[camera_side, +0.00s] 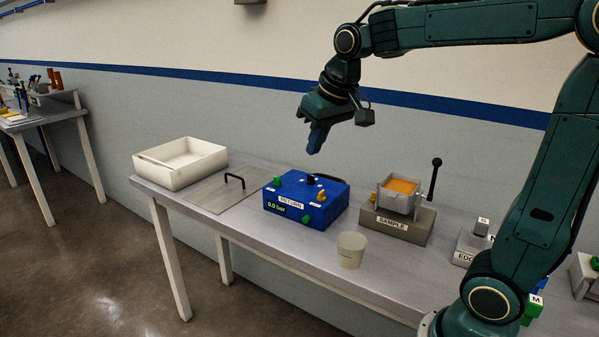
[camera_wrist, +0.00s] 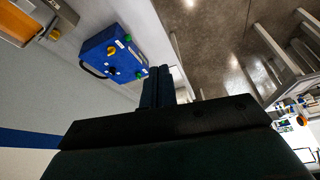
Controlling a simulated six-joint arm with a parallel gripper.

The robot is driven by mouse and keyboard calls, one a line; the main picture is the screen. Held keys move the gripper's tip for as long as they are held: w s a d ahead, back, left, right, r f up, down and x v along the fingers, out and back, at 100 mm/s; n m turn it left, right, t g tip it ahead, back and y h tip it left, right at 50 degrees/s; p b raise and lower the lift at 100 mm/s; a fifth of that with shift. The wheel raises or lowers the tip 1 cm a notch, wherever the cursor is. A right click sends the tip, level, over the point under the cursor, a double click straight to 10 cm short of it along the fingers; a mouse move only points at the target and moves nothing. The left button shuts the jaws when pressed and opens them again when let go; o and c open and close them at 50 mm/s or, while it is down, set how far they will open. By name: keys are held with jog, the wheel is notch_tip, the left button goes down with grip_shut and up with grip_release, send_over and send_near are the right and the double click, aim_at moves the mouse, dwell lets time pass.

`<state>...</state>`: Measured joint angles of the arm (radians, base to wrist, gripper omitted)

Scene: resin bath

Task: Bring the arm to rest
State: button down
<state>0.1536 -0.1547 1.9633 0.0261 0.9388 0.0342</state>
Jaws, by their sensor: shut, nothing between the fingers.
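My gripper (camera_side: 316,140) hangs in the air above the blue control box, with its fingers together and nothing between them. The closed fingers also show in the wrist view (camera_wrist: 158,86). The blue box (camera_side: 290,205) reads "0.0 bar" and bears a "RETURN" label, green knobs and a black knob on top. It also shows in the wrist view (camera_wrist: 104,57), apart from the fingers. My arm reaches in from the right and touches nothing on the table.
The table (camera_side: 300,249) holds a white tray (camera_side: 205,172), a flat plate with a black handle (camera_side: 228,188), a pale cup (camera_side: 351,250) and a "SAMPLE" block (camera_side: 394,225) bearing an orange-filled box and an upright black lever (camera_side: 433,178). Small labelled blocks stand farther right.

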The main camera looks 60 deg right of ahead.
jog(key=s+a+f+n, duration=0.1)
jog(key=s+a+f, duration=0.1)
jog(key=s, duration=0.7)
jog(key=s+a+f+n+t, duration=0.1)
jog(key=s+a+f, duration=0.2)
jog(key=s, duration=0.5)
jog(key=shift+s+a+y, duration=0.35)
jog(key=shift+a+y, duration=0.05)
jog(key=shift+a, duration=0.1)
